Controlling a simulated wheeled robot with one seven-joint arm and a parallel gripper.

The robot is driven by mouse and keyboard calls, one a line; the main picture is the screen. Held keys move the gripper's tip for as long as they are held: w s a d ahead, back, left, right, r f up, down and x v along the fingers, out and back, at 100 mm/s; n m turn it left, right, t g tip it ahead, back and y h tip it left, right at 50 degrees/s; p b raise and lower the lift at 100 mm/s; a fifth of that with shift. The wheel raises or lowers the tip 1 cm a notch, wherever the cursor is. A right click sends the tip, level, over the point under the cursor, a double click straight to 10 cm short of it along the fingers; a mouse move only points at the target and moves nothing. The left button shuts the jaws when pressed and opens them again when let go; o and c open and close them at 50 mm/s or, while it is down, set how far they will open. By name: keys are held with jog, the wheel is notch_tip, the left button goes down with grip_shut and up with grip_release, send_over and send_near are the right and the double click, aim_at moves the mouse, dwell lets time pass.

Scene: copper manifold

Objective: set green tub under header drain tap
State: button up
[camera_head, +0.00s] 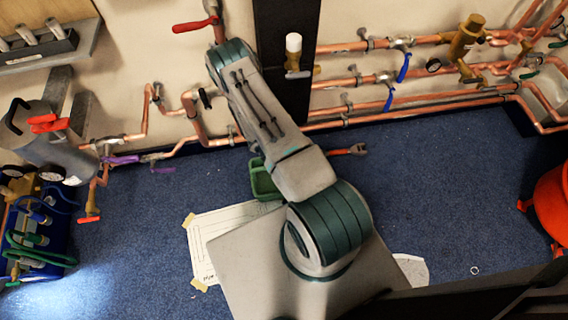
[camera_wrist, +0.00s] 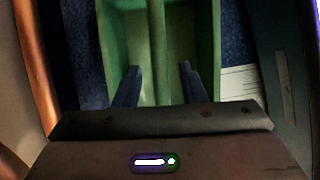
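The green tub (camera_head: 263,182) stands on the blue floor in the head view, partly hidden by my arm. In the wrist view the tub (camera_wrist: 118,45) fills the middle, with an upright green wall (camera_wrist: 157,45) running between my fingers. My gripper (camera_wrist: 160,72) is open, its two dark fingers on either side of that wall, with a gap on each side. My gripper is hidden behind my arm in the head view. Several taps sit on the copper pipes, including red-handled (camera_head: 90,217) and blue-handled (camera_head: 404,66) ones; I cannot tell which is the header drain tap.
Copper pipes (camera_head: 340,122) run along the wall just above the floor. A white sheet (camera_head: 205,226) taped to the floor lies near the tub. A wrench-like tool (camera_head: 348,151) lies right of it. A red-orange container (camera_head: 553,203) stands far right. Blue floor (camera_head: 440,190) between is clear.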

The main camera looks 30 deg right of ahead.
aim_at(254, 169)
jog(key=w+a, duration=0.1)
jog(key=a, duration=0.3)
jog(key=w+a, duration=0.1)
jog(key=a, duration=0.3)
jog(key=w+a, duration=0.1)
jog(key=a, duration=0.3)
jog(key=shift+w+r+p, duration=0.2)
jog(key=shift+r+p, duration=0.1)
jog(key=shift+p, duration=0.1)
jog(key=shift+d, duration=0.1)
